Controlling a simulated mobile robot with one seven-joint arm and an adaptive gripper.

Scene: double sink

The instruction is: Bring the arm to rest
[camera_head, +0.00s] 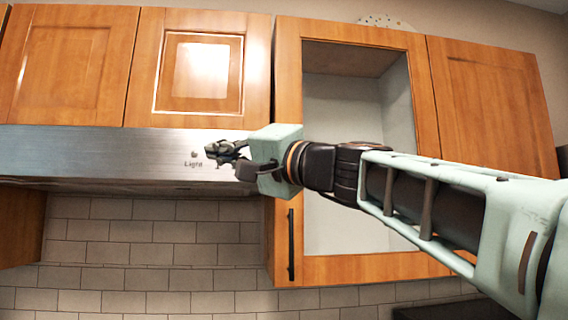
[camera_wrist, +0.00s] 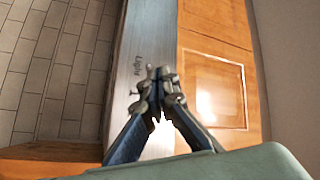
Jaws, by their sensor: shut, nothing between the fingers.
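My gripper (camera_head: 212,151) is shut and empty, held out level to the left on my extended arm in the head view. It is in front of the steel range hood (camera_head: 100,150), close to the word "Light" on it; I cannot tell the exact gap. In the wrist view the fingertips of my gripper (camera_wrist: 158,74) meet, with the hood (camera_wrist: 138,40) behind them.
Wooden wall cabinets (camera_head: 205,70) line the wall above the hood. The cabinet (camera_head: 289,120) behind my forearm has a framed front showing a pale, empty-looking interior and a black handle (camera_head: 291,245). White tiles (camera_head: 150,255) cover the wall below.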

